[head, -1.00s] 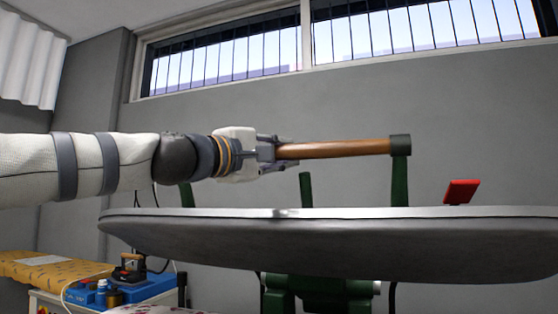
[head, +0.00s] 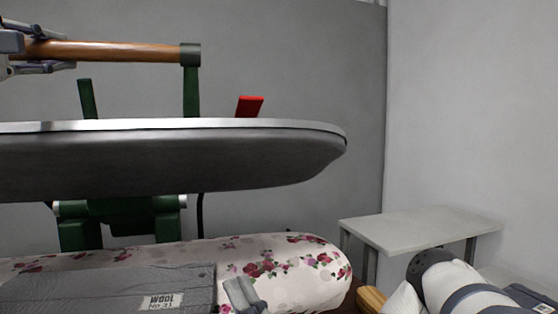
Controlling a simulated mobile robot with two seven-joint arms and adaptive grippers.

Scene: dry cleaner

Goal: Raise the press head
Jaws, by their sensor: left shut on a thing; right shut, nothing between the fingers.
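The press head (head: 170,158) is a long grey padded plate with a shiny upper rim, in the head view at left and middle. It is level, with a clear gap above the flowered press bed (head: 320,272). A brown wooden handle (head: 120,51) runs above it to a dark collar on a green post (head: 191,92). My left gripper (head: 55,50) is at the left edge, shut on the handle. What seems to be my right gripper (head: 243,294) shows low in the middle, shut and empty, over the bed beside a grey cloth (head: 110,288) labelled wool; its lower part is cut off.
A pale side table (head: 420,227) stands at the right by the wall, its visible top bare. A red part (head: 250,106) sticks up behind the press head. Green press framework (head: 125,215) stands behind the bed. My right arm fills the lower right corner.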

